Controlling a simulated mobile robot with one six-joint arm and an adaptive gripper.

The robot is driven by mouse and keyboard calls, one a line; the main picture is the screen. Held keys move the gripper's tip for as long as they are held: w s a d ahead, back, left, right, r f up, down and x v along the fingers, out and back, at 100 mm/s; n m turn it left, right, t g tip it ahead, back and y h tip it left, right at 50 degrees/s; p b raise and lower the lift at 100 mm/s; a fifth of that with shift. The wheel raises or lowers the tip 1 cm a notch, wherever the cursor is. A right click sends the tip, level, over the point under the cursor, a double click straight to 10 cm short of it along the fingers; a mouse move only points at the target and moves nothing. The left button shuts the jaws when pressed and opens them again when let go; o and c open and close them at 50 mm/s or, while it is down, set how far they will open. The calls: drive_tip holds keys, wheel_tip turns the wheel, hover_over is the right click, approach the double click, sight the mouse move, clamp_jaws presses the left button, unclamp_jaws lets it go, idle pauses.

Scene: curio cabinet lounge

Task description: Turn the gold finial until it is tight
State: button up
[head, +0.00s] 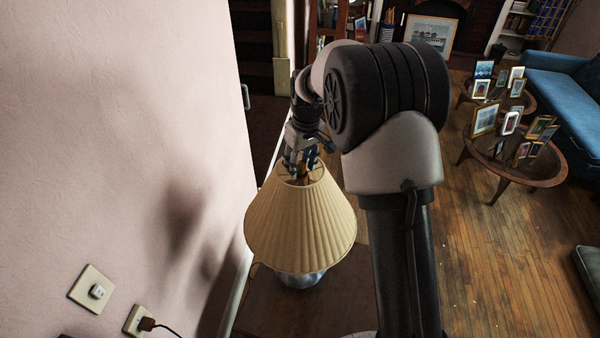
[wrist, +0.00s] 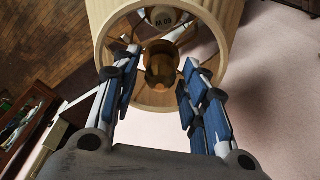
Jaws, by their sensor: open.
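The gold finial (wrist: 161,68) shows in the wrist view at the centre of the lampshade's top opening, where the spokes meet. The cream pleated lampshade (head: 301,222) stands upright on a pale, shiny lamp base (head: 300,279) in the head view. My gripper (head: 299,165) is right above the shade's top opening, pointing down. In the wrist view my gripper (wrist: 158,70) is open, with one blue-padded finger on each side of the finial. I see gaps between the pads and the finial. In the head view the fingers largely hide the finial.
A pale wall with a switch (head: 92,289) and a plugged socket (head: 139,321) is close on the left. A brown surface (head: 290,315) lies under the lamp. Small tables with picture frames (head: 510,180) and a blue sofa (head: 565,95) are off to the right, beyond open wooden floor.

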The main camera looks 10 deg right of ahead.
drive_tip(key=n, duration=0.3)
drive_tip(key=shift+n+y, duration=0.3)
drive_tip(key=shift+n, duration=0.1)
drive_tip(key=n, duration=0.4)
drive_tip(key=shift+g, duration=0.4)
clamp_jaws()
drive_tip(key=m, duration=0.5)
drive_tip(key=shift+m+t, duration=0.3)
drive_tip(key=shift+t, duration=0.1)
